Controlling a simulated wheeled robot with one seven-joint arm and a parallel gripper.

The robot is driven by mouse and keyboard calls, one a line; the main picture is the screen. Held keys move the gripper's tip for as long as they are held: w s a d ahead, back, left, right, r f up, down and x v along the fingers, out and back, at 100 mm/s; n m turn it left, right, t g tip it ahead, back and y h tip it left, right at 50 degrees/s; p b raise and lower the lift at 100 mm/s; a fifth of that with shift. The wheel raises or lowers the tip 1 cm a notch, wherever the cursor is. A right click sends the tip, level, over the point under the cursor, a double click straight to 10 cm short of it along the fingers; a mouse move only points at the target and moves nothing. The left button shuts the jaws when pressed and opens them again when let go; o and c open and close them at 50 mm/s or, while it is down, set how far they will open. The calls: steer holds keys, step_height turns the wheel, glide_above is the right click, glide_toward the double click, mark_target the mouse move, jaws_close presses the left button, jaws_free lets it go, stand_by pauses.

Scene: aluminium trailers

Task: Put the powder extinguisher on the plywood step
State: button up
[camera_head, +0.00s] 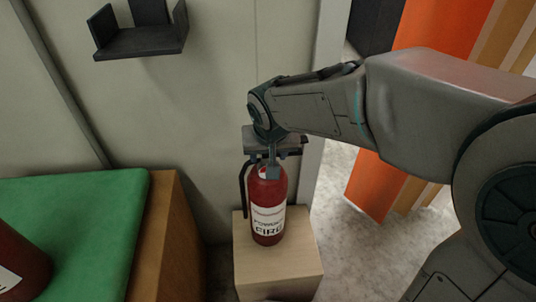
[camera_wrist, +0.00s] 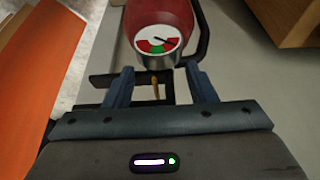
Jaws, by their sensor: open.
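The powder extinguisher (camera_head: 267,215) is a red cylinder with a white label reading "FIRE" and a black hose on its left. It stands upright on the plywood step (camera_head: 278,277), a pale wooden block. My gripper (camera_head: 270,168) is at its top, hiding much of the head. In the wrist view, the open fingers of my gripper (camera_wrist: 160,85) lie on either side of the valve and handle area. The red body (camera_wrist: 162,14) and a round gauge (camera_wrist: 158,40) show just beyond. Finger contact cannot be told.
A second red cylinder with a white label (camera_head: 18,262) is cut off at left, by a green top (camera_head: 110,215) with a wooden side. A black wall bracket (camera_head: 140,42) is at upper left. Orange panels (camera_head: 435,40) stand at right, beyond some bare floor.

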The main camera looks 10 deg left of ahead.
steer(key=a+p+v, duration=0.1)
steer(key=p+v, duration=0.1)
steer(key=v, duration=0.6)
steer(key=s+d+f+m+g, duration=0.1)
steer(key=s+d+f, duration=0.1)
steer(key=d, duration=0.5)
steer(key=s+d+f+m+g, duration=0.1)
steer(key=s+d+f, duration=0.2)
steer(key=d, duration=0.4)
steer(key=s+d+f+g+h, duration=0.1)
steer(key=s+d+f, duration=0.1)
steer(key=s+d, duration=0.3)
steer(key=d, duration=0.2)
steer(key=shift+d+f+m, duration=0.25)
steer(key=shift+d+m, duration=0.1)
steer(key=shift+m, duration=0.05)
